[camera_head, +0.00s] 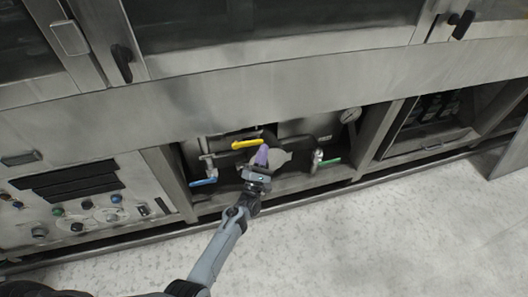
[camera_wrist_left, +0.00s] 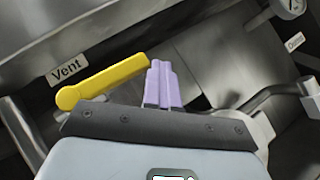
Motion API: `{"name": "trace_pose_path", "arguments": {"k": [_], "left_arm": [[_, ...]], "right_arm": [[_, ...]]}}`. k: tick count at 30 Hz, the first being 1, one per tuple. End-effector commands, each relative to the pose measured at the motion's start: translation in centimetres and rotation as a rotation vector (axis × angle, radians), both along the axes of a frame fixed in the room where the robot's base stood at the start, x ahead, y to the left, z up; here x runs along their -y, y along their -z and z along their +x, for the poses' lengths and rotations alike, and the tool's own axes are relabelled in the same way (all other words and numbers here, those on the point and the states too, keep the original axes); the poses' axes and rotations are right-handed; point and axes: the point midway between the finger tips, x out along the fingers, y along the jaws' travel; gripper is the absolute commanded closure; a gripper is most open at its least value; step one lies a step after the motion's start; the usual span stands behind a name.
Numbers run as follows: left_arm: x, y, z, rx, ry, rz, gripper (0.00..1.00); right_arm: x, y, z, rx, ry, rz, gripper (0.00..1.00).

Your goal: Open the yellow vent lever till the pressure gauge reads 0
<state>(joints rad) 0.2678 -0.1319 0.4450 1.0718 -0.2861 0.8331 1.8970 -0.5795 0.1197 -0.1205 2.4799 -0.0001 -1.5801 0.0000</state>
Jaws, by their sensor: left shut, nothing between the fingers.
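The yellow vent lever (camera_head: 247,144) sits in the open bay below the machine's doors, lying nearly level in the head view. In the left wrist view the yellow lever (camera_wrist_left: 105,82) slants up to the right, below a label reading "Vent" (camera_wrist_left: 67,68). My left gripper (camera_head: 262,156) is shut and empty, its purple fingers (camera_wrist_left: 162,84) close to the lever's free right end; I cannot tell whether they touch. The pressure gauge (camera_head: 350,115) is at the bay's upper right; its reading is too small to tell. My right gripper is not in view.
A blue-handled valve (camera_head: 203,182) is at the bay's lower left, and a green-handled valve (camera_head: 328,161) is at the right. A control panel with several knobs (camera_head: 88,205) stands left of the bay. The floor (camera_head: 380,230) in front is clear.

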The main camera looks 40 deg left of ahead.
Motion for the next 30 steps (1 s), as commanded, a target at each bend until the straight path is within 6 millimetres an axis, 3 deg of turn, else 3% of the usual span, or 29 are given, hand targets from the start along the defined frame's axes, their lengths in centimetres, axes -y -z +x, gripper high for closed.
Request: {"name": "trace_pose_path", "arguments": {"k": [5,13,14,20,30], "left_arm": [[-0.3,1.1,-0.1,0.001,-0.007,0.002,1.0],[0.2,5.0,0.1,0.001,0.001,-0.002,1.0],[0.6,4.7,-0.3,-0.001,0.003,-0.004,1.0],[2.9,7.4,-2.3,-0.003,0.004,-0.003,1.0],[5.2,10.6,-4.3,0.004,0.007,-0.008,1.0]], "right_arm": [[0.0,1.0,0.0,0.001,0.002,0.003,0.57],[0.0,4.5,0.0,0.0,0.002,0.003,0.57],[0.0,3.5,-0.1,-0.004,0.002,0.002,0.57],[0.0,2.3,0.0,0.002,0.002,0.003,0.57],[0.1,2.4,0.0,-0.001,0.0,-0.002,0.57]]}}
